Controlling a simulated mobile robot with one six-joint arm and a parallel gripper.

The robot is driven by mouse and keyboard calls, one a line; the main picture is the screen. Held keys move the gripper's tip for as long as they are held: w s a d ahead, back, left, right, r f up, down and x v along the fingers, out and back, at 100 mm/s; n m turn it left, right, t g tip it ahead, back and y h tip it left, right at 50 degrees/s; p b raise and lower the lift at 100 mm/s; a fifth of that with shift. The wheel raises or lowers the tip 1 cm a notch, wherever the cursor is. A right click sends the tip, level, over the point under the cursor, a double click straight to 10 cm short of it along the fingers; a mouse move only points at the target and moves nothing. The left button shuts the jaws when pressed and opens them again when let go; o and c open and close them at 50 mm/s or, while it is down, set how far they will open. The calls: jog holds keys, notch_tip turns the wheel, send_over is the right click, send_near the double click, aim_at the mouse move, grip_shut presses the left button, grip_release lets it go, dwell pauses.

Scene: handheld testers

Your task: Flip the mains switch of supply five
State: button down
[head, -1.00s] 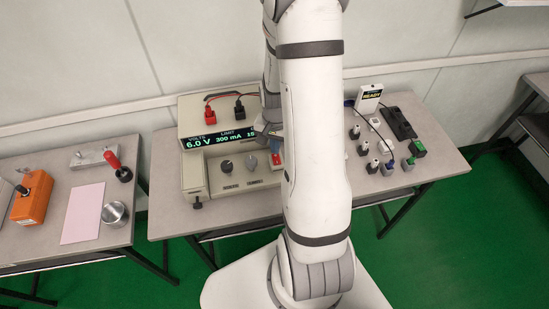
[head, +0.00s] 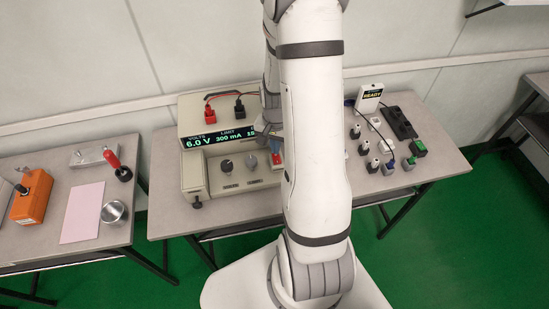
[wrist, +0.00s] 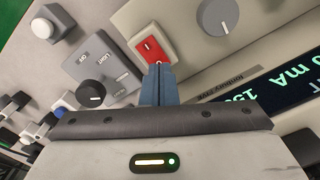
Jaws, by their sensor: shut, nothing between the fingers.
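The bench supply (head: 240,187) is a beige box on the middle table, its display reading 6.0 V and 300 mA. Its red rocker switch (head: 276,167) sits low on the front, right of two knobs, partly hidden by my arm. In the wrist view the red rocker (wrist: 150,47) shows white marks in a pale surround. My gripper (wrist: 158,67) is shut and empty, its blue fingertips at the rocker's near edge. I cannot tell whether they touch it. The fingers also show above the switch in the head view (head: 275,146).
Red (head: 210,115) and black (head: 239,106) plugs with leads stand on top of the supply. A dark knob (wrist: 91,93) and grey knob (wrist: 217,17) flank the switch. Small testers and a white device reading READY (head: 370,97) stand at right. The left table holds an orange box (head: 32,196).

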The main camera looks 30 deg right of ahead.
jog(key=shift+f+b, duration=0.5)
jog(key=shift+f, duration=0.2)
jog(key=shift+r, duration=0.2)
jog(key=shift+r+p, duration=2.4)
jog(key=shift+r, duration=1)
jog(key=s+a+r+n+t, duration=0.1)
jog(key=s+a+r+n, duration=0.3)
jog(key=r, duration=0.7)
jog(key=s+a+r+n+t, duration=0.2)
jog(key=s+a+r+n, duration=0.3)
jog(key=s+a+r, duration=0.3)
jog(key=v, duration=0.4)
jog(key=shift+a, duration=0.35)
jog(key=shift+w, duration=0.1)
